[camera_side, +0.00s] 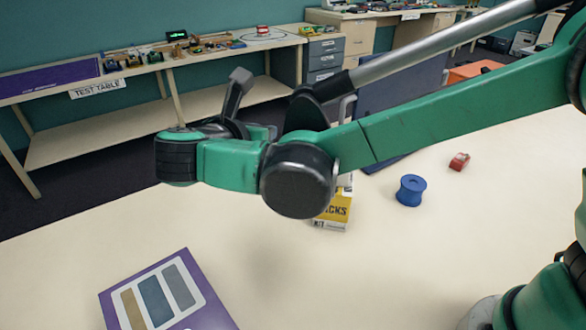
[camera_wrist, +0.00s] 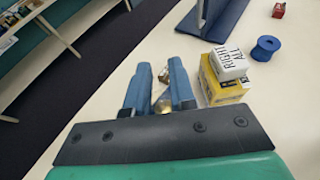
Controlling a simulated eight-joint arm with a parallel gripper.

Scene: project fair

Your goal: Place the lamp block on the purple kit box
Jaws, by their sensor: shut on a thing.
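My gripper (camera_wrist: 160,70) shows two blue fingers in the wrist view. They are closed on a small brass-coloured thing, which I take to be the lamp block (camera_wrist: 164,104); only bits of it show between the fingers. In the side view my own wrist and arm hide the fingers and the held thing. The purple kit box (camera_side: 195,308) lies on the pale table at the lower left of the side view, with a light panel of coloured bars on top. It is out of the wrist view.
A yellow bricks kit box (camera_side: 335,212) stands beyond my arm, with a white lettered block (camera_wrist: 230,64) on it, right of my fingers in the wrist view. A blue spool (camera_side: 411,190) and a small red block (camera_side: 459,162) lie farther right. The table around the purple box is clear.

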